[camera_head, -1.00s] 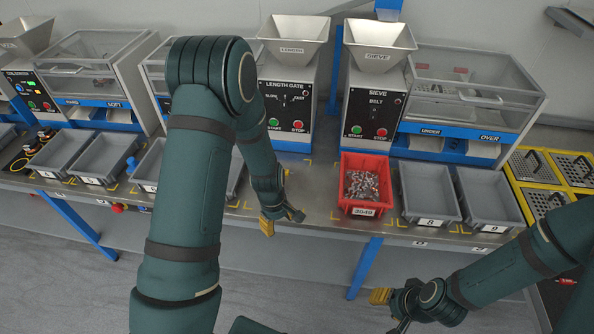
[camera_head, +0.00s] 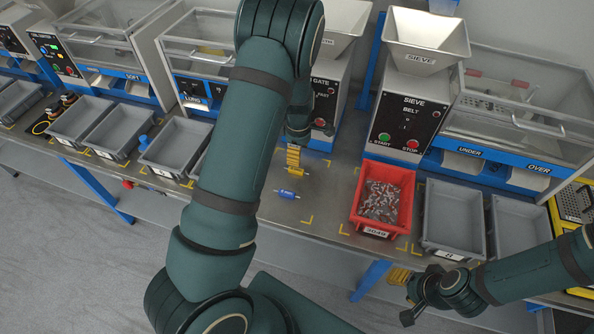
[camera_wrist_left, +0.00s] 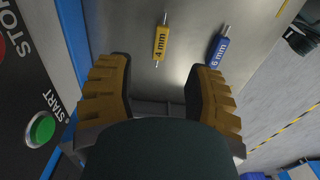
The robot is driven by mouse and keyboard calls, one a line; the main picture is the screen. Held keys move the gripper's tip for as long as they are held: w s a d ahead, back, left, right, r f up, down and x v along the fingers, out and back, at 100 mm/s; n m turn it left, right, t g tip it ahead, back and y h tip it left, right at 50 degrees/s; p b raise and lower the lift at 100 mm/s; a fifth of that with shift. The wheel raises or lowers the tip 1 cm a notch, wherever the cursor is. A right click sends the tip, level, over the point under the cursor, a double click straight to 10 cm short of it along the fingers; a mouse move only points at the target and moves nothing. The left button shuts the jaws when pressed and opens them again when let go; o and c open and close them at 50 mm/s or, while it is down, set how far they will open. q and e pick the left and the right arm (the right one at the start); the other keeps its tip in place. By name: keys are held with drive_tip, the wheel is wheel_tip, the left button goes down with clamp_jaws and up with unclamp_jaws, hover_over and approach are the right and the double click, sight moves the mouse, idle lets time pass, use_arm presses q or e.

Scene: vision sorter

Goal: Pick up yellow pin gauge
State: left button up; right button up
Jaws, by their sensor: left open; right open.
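The yellow pin gauge (camera_head: 298,172) lies on the metal bench, just beyond my left fingertips. In the left wrist view the yellow pin gauge (camera_wrist_left: 161,43) reads "4 mm" and lies ahead of the gap between my fingers. A blue pin gauge (camera_head: 287,194) lies close by on the bench; in the wrist view it (camera_wrist_left: 218,50) reads "6 mm". My left gripper (camera_head: 293,158) is open and empty; its two yellow-padded fingers (camera_wrist_left: 157,85) stand wide apart, clear of both gauges. My right gripper (camera_head: 402,295) is open and empty, in front of the bench edge.
A red bin of small parts (camera_head: 357,205) stands to the right of the gauges, with grey bins (camera_head: 428,225) beyond it. The sieve machine (camera_head: 398,130) stands behind. A machine panel with a green start button (camera_wrist_left: 40,129) is close to my left finger. Bench around the gauges is clear.

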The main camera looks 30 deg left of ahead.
sight(296, 169)
use_arm(q)
wheel_tip(296, 169, down, 4)
drive_tip(key=shift+r+b, duration=0.1)
drive_tip(key=shift+b, duration=0.2)
drive_tip(key=f, duration=0.1)
drive_tip(key=f+b, duration=0.1)
drive_tip(key=f, duration=0.3)
drive_tip(key=shift+s+a+f, duration=0.1)
drive_tip(key=shift+s+a, duration=0.05)
drive_tip(key=shift+a, duration=0.15)
clamp_jaws()
